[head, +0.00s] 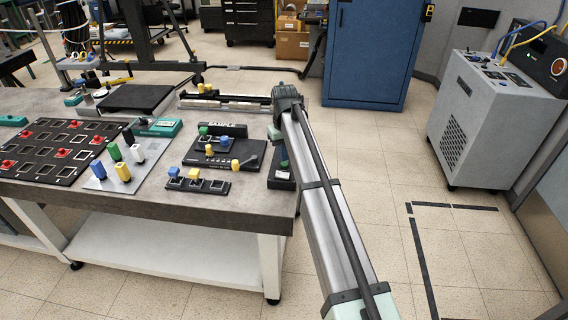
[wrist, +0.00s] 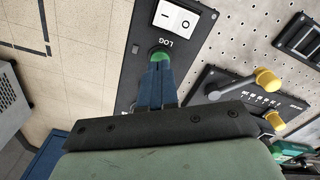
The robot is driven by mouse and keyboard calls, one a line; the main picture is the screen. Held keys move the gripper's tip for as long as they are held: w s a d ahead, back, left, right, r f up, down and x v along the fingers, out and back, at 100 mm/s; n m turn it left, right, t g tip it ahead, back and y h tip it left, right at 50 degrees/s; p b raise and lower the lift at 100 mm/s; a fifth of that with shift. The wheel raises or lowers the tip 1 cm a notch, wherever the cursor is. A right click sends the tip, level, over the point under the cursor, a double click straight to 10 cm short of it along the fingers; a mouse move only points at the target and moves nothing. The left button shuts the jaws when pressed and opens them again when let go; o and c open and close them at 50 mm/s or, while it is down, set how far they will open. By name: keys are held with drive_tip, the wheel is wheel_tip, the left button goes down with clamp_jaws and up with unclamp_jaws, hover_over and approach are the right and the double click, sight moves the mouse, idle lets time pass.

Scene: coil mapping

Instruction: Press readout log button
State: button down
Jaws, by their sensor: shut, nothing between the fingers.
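The round green button (wrist: 160,55) marked LOG sits on a black panel (wrist: 137,62) in the wrist view. My gripper (wrist: 158,66) has its two blue fingers closed together with nothing between them. The fingertips are right at the button and cover its lower edge. I cannot tell whether they touch it or whether it is pressed. In the head view the black panel (head: 281,183) lies at the table's right edge, partly hidden by my arm. The button and my fingertips are not clear there.
A white rocker switch (wrist: 176,17) is beside the button on the same panel. A black box with yellow knobs (wrist: 268,80) stands to the right. In the head view, the table (head: 150,205) holds a board with red pieces (head: 57,150) and coloured blocks. Floor is open to the right.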

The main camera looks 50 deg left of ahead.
drive_tip(key=shift+f, duration=0.95)
idle(0.4)
drive_tip(key=shift+r, duration=3.25)
